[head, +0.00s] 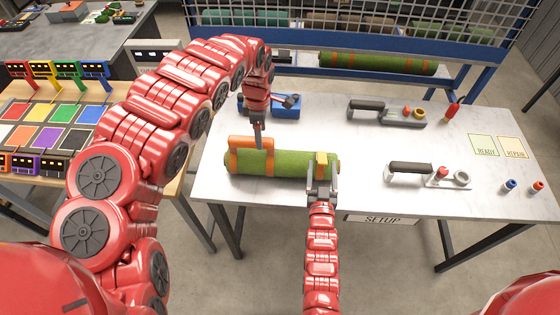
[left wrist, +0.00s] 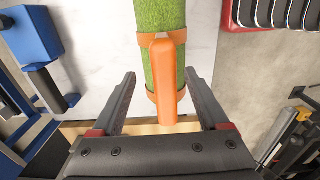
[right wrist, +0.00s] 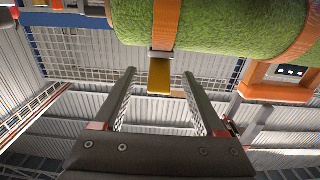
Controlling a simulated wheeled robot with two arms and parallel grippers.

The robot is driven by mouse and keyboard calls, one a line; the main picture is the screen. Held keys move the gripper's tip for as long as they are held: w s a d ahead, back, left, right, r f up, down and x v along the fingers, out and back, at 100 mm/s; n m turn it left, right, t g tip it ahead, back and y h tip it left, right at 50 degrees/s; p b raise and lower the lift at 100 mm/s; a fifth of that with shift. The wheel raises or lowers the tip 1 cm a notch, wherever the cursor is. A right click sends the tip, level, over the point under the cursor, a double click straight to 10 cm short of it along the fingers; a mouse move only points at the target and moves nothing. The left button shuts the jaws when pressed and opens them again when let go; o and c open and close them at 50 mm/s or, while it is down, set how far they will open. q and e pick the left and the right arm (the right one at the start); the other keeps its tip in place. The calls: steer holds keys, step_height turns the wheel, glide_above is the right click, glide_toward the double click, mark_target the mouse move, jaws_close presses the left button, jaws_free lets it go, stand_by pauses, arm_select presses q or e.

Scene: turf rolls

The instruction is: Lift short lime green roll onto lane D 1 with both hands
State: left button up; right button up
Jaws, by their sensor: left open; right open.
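The short green roll (head: 280,165) lies lengthwise across the front left of the white table, with orange bands around it. An orange handle (head: 250,142) is at its left end and a yellow tab (head: 321,160) towards its right end. My left gripper (head: 258,142) is open above the handle; in the left wrist view the orange handle (left wrist: 165,80) appears between its fingers. My right gripper (head: 321,188) is open at the roll's front side; in the right wrist view the yellow tab (right wrist: 159,76) appears between its fingertips. Contact cannot be told. No lane D 1 label is readable.
The white table (head: 340,120) also bears a blue holder (head: 286,106), tools with dark handles (head: 410,168) and small bottles at right. Behind it stands a blue rack (head: 460,82) with a longer green roll (head: 375,62). A table with coloured squares (head: 60,118) stands left.

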mark_target(263, 154)
arm_select(q)
steer(key=shift+s+d+f, duration=0.15)
steer(key=shift+s+f, duration=0.25)
steer(key=shift+f, duration=0.35)
arm_select(e)
steer(key=shift+w, duration=0.65)
arm_select(q)
steer(key=f, duration=0.4)
steer(key=shift+w+f, duration=0.2)
steer(key=shift+f, duration=0.2)
arm_select(e)
steer(key=w, duration=0.5)
steer(key=shift+d, duration=0.15)
arm_select(q)
steer(key=shift+s+f, duration=0.1)
steer(key=shift+f, duration=0.25)
arm_select(e)
steer(key=shift+w, duration=0.25)
arm_select(q)
steer(key=c, duration=1.1)
arm_select(e)
steer(key=c, duration=1.1)
arm_select(q)
jaws_close()
arm_select(e)
jaws_close()
steer(key=shift+r, duration=0.1)
